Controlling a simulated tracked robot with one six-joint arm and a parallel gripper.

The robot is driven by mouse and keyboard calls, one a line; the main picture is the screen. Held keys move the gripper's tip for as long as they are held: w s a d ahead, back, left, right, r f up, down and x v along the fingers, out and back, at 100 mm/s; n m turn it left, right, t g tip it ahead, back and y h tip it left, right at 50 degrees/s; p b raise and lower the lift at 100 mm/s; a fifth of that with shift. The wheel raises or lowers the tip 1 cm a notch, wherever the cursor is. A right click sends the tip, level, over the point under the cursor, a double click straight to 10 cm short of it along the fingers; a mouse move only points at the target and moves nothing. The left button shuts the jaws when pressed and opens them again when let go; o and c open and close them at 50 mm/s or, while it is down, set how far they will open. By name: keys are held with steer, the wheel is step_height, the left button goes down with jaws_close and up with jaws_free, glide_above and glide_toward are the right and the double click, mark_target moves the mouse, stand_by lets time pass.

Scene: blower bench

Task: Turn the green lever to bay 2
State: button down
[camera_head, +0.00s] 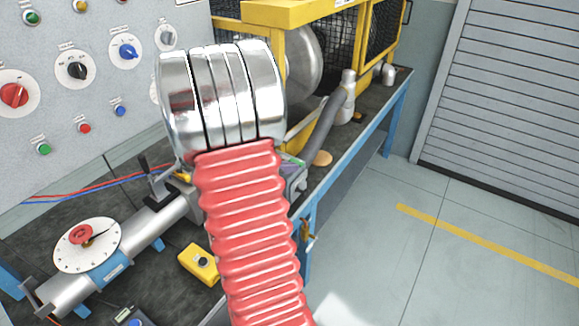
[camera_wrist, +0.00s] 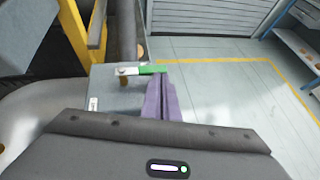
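The green lever (camera_wrist: 152,69) is in the wrist view, on top of a grey box (camera_wrist: 108,92). It points right from a silver pivot, roughly level across the picture. My gripper (camera_wrist: 163,78) has two purple fingers lying close together, with no clear gap between them. Their tips are at the right end of the lever; I cannot tell whether they touch it. Nothing shows held between them. In the head view my arm hides most of this area. No bay marking can be read.
In the head view, a panel with several knobs (camera_head: 78,70) stands left. A pipe with a round white dial (camera_head: 88,245) and a yellow button box (camera_head: 199,263) are on the bench. A yellow cage (camera_head: 290,12) stands behind. The floor right (camera_head: 450,210) is clear.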

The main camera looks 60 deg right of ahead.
steer(key=shift+w+a, duration=0.3)
steer(key=shift+w, duration=0.35)
steer(key=shift+a, duration=0.15)
steer(key=w+a+r, duration=0.2)
steer(key=a+r, duration=0.3)
steer(key=a, duration=0.7)
steer(key=shift+a, duration=0.15)
stand_by(0.5)
